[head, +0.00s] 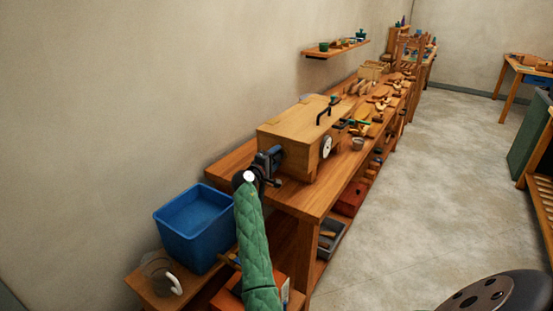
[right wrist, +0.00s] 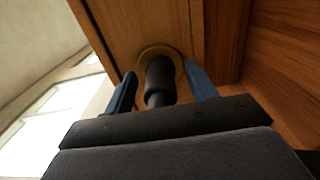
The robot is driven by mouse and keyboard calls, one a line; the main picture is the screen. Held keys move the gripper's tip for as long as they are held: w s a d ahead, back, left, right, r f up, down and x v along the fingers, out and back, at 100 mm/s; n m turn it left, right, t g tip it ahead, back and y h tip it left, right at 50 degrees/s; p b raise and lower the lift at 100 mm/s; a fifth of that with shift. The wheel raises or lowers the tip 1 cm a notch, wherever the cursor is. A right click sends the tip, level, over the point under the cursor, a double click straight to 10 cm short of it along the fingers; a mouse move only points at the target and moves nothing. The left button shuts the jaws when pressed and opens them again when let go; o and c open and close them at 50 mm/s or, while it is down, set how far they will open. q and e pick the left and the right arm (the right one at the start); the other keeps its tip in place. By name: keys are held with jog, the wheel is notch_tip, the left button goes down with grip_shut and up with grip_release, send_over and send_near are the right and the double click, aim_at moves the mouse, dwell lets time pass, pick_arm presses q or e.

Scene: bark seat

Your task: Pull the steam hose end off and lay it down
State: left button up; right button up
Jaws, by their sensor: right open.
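In the right wrist view, the black hose end (right wrist: 160,78) sits in a brass ring (right wrist: 178,57) on the box's wooden face (right wrist: 125,22). My right gripper (head: 272,160) is at the box's left end. In the right wrist view it is open (right wrist: 161,88), with one blue finger on each side of the hose end and a small gap at each side. The rest of the hose is hidden. My left gripper is not in view.
A blue bin (head: 195,222) stands left of my right arm. A small cup (head: 358,144) and several tools crowd the bench to the right. Bare bench top (head: 312,200) shows at the near end.

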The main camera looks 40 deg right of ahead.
jog(key=shift+c, duration=0.3)
grip_shut()
jog(key=v, duration=0.6)
jog(key=shift+b, duration=0.3)
dwell(1.3)
